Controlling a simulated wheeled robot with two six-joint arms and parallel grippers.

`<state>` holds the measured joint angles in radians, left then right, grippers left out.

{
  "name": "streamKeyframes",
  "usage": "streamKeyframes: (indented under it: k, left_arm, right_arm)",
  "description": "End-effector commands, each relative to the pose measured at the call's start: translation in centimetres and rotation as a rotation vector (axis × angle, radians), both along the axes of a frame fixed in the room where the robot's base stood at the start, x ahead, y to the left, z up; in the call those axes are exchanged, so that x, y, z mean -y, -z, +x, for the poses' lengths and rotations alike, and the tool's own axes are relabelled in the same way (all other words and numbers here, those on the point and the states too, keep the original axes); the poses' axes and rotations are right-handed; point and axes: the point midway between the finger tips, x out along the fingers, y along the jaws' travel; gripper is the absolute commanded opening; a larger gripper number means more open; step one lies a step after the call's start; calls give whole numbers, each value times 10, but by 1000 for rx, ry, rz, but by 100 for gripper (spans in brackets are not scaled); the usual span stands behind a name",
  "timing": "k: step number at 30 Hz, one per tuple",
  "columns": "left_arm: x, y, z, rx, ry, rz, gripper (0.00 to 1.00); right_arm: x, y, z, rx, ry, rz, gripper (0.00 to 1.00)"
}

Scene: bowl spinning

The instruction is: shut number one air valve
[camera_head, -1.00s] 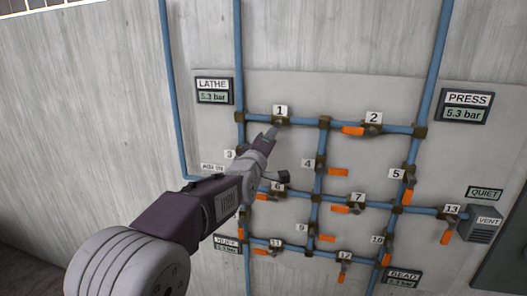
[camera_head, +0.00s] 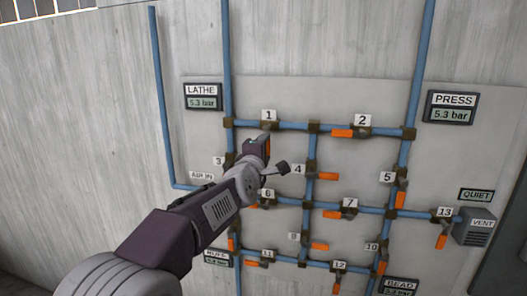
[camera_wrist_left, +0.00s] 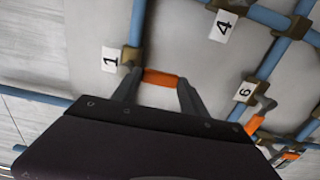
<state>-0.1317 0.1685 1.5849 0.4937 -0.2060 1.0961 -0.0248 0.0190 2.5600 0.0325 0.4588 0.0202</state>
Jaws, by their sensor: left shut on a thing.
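Air valve one (camera_head: 269,127) sits on the top blue pipe, under its white label "1" (camera_head: 269,115). Its orange handle (camera_wrist_left: 160,78) points down, across the pipe. My left gripper (camera_head: 265,145) is just below the valve in the head view. In the left wrist view its two fingers (camera_wrist_left: 158,80) are on either side of the orange handle, shut on it. In the head view the gripper hides most of the handle. My right gripper is not in view.
Valve 2 (camera_head: 362,132) is on the same pipe, its handle lying along it. Valve 4 (camera_head: 311,172) and valve 6 (camera_wrist_left: 248,87) are close to the gripper. The LATHE gauge (camera_head: 203,97) and PRESS gauge (camera_head: 452,107) both read 5.3 bar. Bare wall lies at the left.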

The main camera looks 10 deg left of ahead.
Motion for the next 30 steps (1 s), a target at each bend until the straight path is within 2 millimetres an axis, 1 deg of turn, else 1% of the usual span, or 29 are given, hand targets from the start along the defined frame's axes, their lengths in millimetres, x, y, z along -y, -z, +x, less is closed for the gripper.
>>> streamKeyframes:
  k: [8,9,11,19,22,26,30]
  left_arm:
    - [1,1,0,-3,2,-11,0]
    - [1,1,0,-3,2,-12,56]
    - [1,1,0,-2,2,-11,73]
    - [0,0,0,0,0,-7,73]
    - [0,0,-7,1,1,-6,73]
    - [-1,2,-33,2,1,-7,73]
    - [-1,0,-64,2,1,-7,73]
  right_arm:
    - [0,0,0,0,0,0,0]
    - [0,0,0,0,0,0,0]
    - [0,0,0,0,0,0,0]
    - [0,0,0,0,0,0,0]
    - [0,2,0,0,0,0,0]
    - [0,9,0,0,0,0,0]
    - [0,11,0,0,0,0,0]
